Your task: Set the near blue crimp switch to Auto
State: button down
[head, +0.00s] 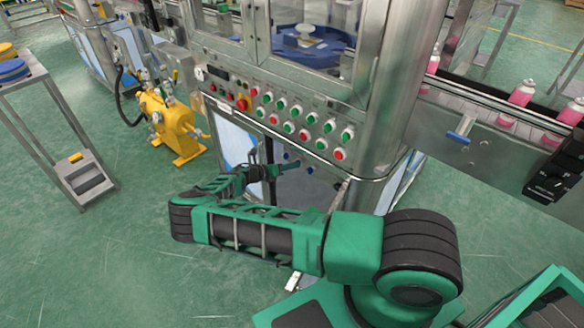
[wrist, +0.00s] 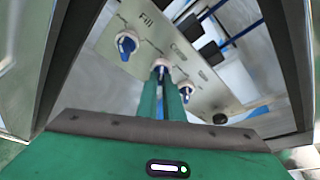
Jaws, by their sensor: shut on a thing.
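In the wrist view a metal panel (wrist: 205,100) carries a row of blue switches. One blue switch (wrist: 127,44) sits left under the word Fill. A middle blue switch (wrist: 161,65) is between the green fingertips of my gripper (wrist: 162,76), which is shut on it. Another blue switch (wrist: 186,89) lies just right of the fingers. The small labels by the middle switch are too blurred to read, so its setting and whether it is the near crimp switch cannot be told. In the head view my gripper (head: 296,165) reaches the machine front below the button panel.
Rows of green and red push buttons (head: 291,125) sit just above my gripper. A yellow pump unit (head: 168,125) stands on the floor at the left.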

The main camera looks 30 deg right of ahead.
jog(key=shift+w+a+r+n, duration=0.1)
jog(key=shift+w+a+n, duration=0.1)
jog(key=shift+w+n, duration=0.35)
jog(key=shift+s, duration=0.1)
jog(key=c, duration=1.9)
grip_release()
jog(key=shift+h, duration=0.3)
jog(key=shift+s, duration=0.15)
jog(key=w+v, duration=0.1)
jog(key=v, duration=0.9)
jog(key=shift+s+a, duration=0.3)
jog(key=shift+a, duration=0.05)
